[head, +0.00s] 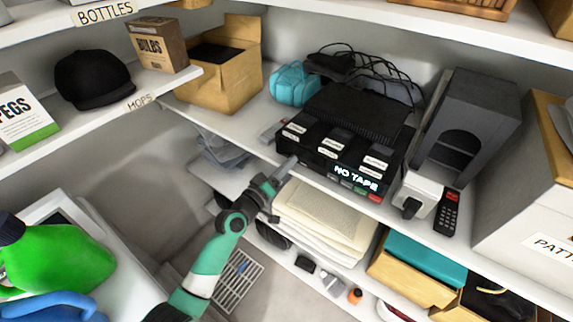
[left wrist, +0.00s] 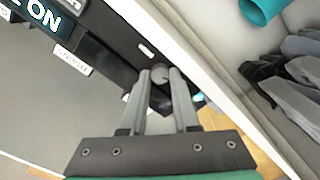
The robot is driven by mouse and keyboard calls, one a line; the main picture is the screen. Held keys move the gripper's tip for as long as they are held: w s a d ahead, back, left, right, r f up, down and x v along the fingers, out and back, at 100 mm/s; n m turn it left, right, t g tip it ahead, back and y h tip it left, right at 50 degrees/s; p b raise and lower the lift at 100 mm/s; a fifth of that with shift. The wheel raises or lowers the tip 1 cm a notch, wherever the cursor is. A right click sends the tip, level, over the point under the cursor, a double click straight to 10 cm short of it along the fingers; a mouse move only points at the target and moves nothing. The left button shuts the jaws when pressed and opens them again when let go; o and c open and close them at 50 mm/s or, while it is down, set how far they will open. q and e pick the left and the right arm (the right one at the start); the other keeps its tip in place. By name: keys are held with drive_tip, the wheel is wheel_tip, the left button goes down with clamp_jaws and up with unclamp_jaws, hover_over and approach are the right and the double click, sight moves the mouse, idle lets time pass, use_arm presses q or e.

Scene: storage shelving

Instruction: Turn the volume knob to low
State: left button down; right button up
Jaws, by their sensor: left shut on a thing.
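A black tape device (head: 308,148) stands on the middle shelf, with white labels, coloured buttons and a lit display reading "NO TAPE" (head: 356,178). In the left wrist view the device's dark front (left wrist: 115,60) runs past my fingers, and part of a lit display (left wrist: 40,18) shows. My left gripper (head: 292,164) reaches the left end of the device front. In the left wrist view my left gripper (left wrist: 160,82) is shut on a small round grey knob (left wrist: 160,71) between its fingertips. The knob's setting cannot be read. My right gripper is not in view.
A white socket-like box (head: 419,190) and a dark remote (head: 447,213) lie right of the device, before a grey speaker (head: 470,120). A cardboard box (head: 220,80) stands to the left.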

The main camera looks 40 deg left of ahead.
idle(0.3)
use_arm(q)
drive_tip(key=c, duration=0.7)
unclamp_jaws()
drive_tip(key=shift+f, duration=0.15)
drive_tip(key=shift+o, duration=0.2)
